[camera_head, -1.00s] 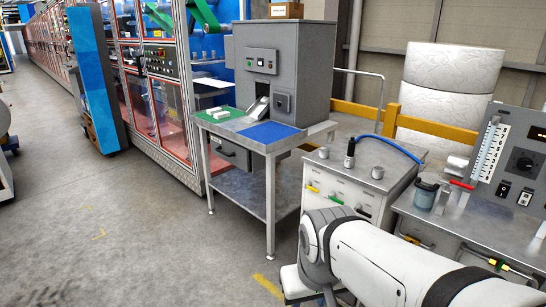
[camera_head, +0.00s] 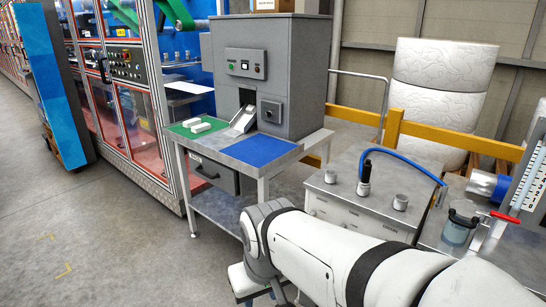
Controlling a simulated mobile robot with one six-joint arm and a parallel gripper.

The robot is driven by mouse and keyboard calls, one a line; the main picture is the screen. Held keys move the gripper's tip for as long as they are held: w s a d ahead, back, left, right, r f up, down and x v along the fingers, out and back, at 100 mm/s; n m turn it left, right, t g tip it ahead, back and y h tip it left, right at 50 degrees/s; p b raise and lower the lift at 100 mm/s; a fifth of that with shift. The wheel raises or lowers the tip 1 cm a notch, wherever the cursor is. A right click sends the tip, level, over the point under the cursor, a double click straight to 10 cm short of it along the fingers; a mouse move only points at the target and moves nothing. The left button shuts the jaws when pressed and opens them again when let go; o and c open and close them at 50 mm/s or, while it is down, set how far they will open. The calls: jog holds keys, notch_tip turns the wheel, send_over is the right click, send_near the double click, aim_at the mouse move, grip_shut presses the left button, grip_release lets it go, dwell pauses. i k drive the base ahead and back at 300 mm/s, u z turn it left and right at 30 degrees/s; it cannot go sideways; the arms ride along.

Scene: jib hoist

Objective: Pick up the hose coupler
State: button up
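A dark, upright hose coupler (camera_head: 364,180) stands on the metal top of a low drawer cabinet (camera_head: 338,213), right of centre. A blue hose (camera_head: 405,157) arcs from its upper end to the right and down. Short grey cylindrical fittings stand on either side of it, one to the left (camera_head: 330,176) and one to the right (camera_head: 400,202). My white arm crosses the lower right, in front of the cabinet. My gripper's fingers do not show, and nothing is seen touching the coupler.
A jar (camera_head: 458,228) and a red-handled valve (camera_head: 503,217) are at the right. A yellow rail (camera_head: 455,134) runs behind. Floor at the left is clear.

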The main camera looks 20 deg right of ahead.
aim_at(365, 169)
jog(key=z, duration=0.3)
jog(key=i, duration=1.15)
jog(key=z, duration=0.85)
jog(key=i, duration=0.45)
jog(key=z, duration=0.3)
jog(key=k, duration=0.8)
jog(key=z, duration=0.2)
jog(key=i, duration=0.8)
jog(key=u, duration=0.05)
